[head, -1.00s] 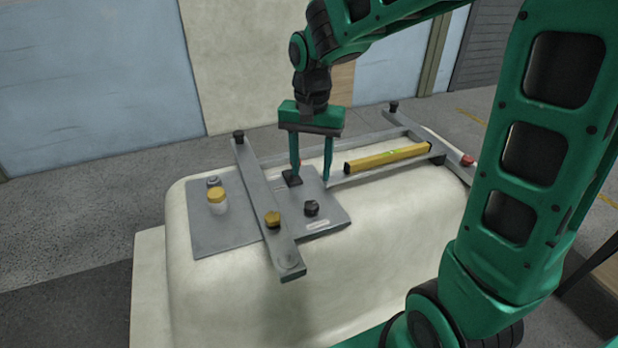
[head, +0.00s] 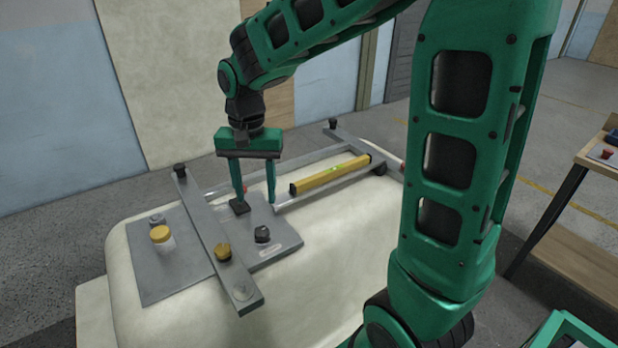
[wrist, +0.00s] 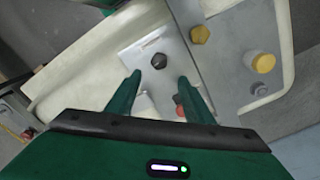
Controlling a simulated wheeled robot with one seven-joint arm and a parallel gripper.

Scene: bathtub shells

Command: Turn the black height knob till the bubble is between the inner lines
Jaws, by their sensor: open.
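A black knob (head: 262,234) stands on the grey plate (head: 285,238) at the near right side of the frame's crossbar. It also shows in the wrist view (wrist: 159,60), just beyond my fingertips. My gripper (head: 256,200) is open and empty, pointing down over the far side of the plate, apart from the knob. In the wrist view the fingers (wrist: 160,80) spread to either side below the knob. The yellow spirit level (head: 312,182) lies on the rail at right, with a small green vial (head: 334,168). Its bubble and lines are too small to read.
A yellow knob (head: 223,252) sits on the crossbar (head: 205,219). A yellow-capped jar (head: 161,238) stands on the plate's left part. A small black block (head: 240,207) is by my left finger. A wooden bench (head: 585,170) stands at far right.

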